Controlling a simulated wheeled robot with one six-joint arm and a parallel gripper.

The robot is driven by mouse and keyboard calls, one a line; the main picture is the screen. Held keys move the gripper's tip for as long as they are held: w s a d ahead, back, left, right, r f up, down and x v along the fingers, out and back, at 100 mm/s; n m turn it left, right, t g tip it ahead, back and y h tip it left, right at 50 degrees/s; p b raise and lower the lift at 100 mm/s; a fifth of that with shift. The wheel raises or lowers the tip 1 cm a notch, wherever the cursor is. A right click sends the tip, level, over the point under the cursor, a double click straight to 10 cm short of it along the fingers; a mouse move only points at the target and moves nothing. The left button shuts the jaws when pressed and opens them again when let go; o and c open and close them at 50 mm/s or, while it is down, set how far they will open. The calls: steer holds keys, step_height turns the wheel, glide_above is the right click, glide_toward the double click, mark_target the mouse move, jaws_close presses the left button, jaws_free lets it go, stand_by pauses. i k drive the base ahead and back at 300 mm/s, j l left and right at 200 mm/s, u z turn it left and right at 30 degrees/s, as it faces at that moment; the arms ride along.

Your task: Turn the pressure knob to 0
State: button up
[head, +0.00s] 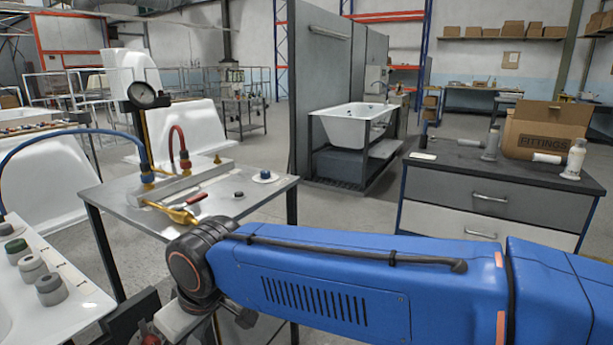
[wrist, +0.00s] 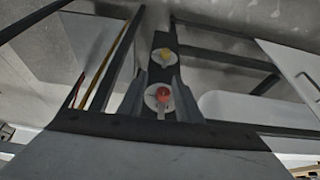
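The head view shows a green-topped knob (head: 15,249), a light grey knob (head: 32,268) and a dark grey knob (head: 50,289) on the white tub rim. A blue-ringed knob (head: 264,175) and a small dark knob (head: 238,195) are on the steel bench (head: 225,208). A pressure gauge (head: 141,95) stands on a post there. I cannot tell which is the pressure knob; no readable label shows. My gripper (wrist: 160,82) is open in the wrist view, its fingers apart. A red round button (wrist: 163,93) shows between them, with a yellow one (wrist: 165,54) beyond; contact is unclear.
Blue (head: 70,131) and red (head: 179,137) hoses and a brass valve with a red handle (head: 190,205) are on the bench. A drawer cabinet (head: 490,197) with a fittings box (head: 543,130) stands right. Open floor (head: 335,211) lies between bench and cabinet.

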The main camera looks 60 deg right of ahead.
mark_target(266, 174)
steer(key=z, duration=1.35)
